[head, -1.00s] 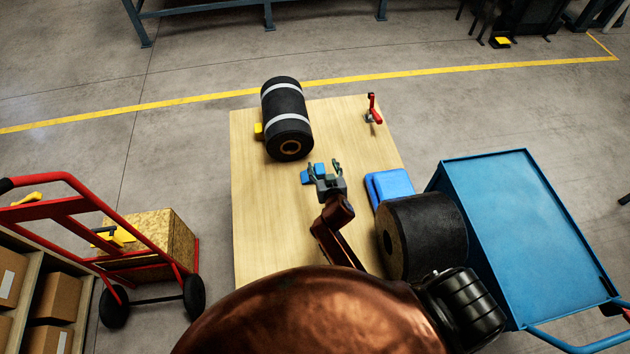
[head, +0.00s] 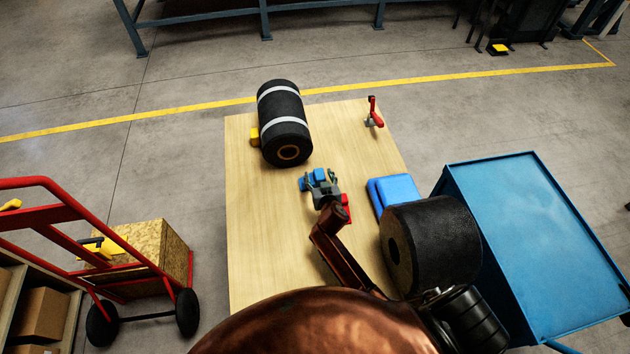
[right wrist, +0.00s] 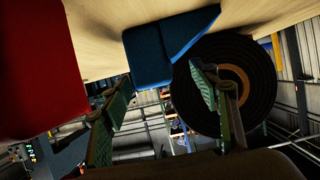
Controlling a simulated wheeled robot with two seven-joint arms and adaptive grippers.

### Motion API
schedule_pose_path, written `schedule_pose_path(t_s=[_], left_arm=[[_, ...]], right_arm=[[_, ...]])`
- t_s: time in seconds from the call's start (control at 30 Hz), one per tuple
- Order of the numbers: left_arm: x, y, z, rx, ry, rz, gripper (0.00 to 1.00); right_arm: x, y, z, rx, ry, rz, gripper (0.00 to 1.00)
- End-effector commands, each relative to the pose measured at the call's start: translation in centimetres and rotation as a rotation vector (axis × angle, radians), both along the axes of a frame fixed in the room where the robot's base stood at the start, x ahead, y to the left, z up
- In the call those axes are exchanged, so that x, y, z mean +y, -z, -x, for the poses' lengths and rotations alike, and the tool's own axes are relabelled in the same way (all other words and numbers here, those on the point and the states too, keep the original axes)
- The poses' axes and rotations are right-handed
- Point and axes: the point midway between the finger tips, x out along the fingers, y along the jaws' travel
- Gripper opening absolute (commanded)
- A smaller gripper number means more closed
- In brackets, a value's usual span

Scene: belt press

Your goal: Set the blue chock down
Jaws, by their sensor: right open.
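The blue chock (head: 318,175) rests on the wooden table (head: 255,240), just in front of the near end of the black roll (head: 284,120). The chock (right wrist: 170,50) also shows in the right wrist view, against the wood and beside the round end of the roll (right wrist: 222,45). My right gripper (head: 321,183) is open right at the chock; in the head view it partly covers it. In the wrist view its two fingers (right wrist: 165,100) stand apart with no object held between them. My left gripper is not in view.
A red block (head: 346,203) is close beside my right gripper. A yellow chock (head: 254,137) sits left of the roll. A blue block (head: 392,190) and a large dark roll (head: 432,245) are at right, near a blue cart (head: 535,240). The table's left part is clear.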

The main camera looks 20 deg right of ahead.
Motion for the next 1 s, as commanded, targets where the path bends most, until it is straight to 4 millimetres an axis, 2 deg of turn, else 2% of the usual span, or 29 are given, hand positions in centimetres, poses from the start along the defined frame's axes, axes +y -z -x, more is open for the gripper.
schedule_pose_path(t_s=[0.13,0.37,1.0], left_arm=[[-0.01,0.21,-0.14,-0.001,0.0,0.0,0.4],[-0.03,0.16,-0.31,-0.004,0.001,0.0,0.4],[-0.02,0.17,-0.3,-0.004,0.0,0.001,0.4]], right_arm=[[-0.25,0.38,-1.08,-0.001,-0.001,-0.001,0.56],[-0.27,0.4,-1.11,-0.001,-0.001,-0.001,0.56],[-0.28,0.44,-1.07,0.0,0.0,-0.001,0.12]])
